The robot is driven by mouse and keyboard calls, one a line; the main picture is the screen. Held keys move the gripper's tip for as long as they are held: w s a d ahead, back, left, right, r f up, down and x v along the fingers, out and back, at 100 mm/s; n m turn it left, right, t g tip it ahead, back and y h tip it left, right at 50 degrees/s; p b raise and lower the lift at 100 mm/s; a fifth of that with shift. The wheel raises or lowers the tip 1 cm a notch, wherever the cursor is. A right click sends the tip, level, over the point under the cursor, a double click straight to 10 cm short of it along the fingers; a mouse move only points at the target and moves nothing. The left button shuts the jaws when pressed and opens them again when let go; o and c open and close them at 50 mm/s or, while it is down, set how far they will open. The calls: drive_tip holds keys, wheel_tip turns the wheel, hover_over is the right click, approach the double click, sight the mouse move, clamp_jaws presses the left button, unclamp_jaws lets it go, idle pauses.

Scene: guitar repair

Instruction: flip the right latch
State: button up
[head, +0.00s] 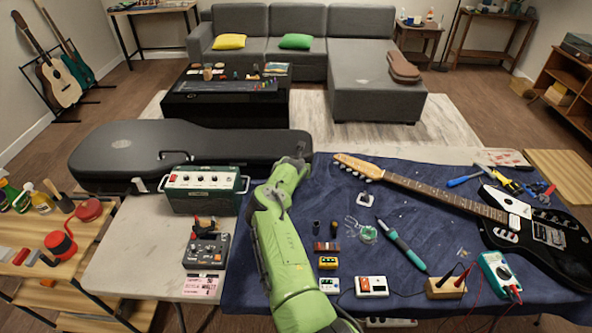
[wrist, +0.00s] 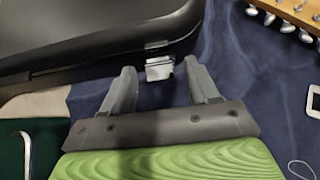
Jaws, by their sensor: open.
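The black guitar case (head: 190,148) lies closed at the back left of the table, and its corner fills the upper left of the wrist view (wrist: 80,30). A silver latch (wrist: 159,68) sits on the case's front edge near its right end. My gripper (head: 297,158) is at that right end of the case, and my arm partly hides this area in the head view. In the wrist view my gripper (wrist: 159,70) is open, one finger on each side of the latch. I cannot tell whether the fingers touch it.
A green amplifier (head: 204,188) and a pedal (head: 206,250) stand left of my arm. An electric guitar (head: 440,190) lies on the blue cloth to the right, its tuners near my gripper in the wrist view (wrist: 285,22). A white device (wrist: 313,100) lies at the right.

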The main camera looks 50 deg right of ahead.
drive_tip(key=p+v, duration=0.3)
drive_tip(key=v, duration=1.2)
drive_tip(key=shift+a, duration=0.1)
drive_tip(key=shift+c, duration=0.2)
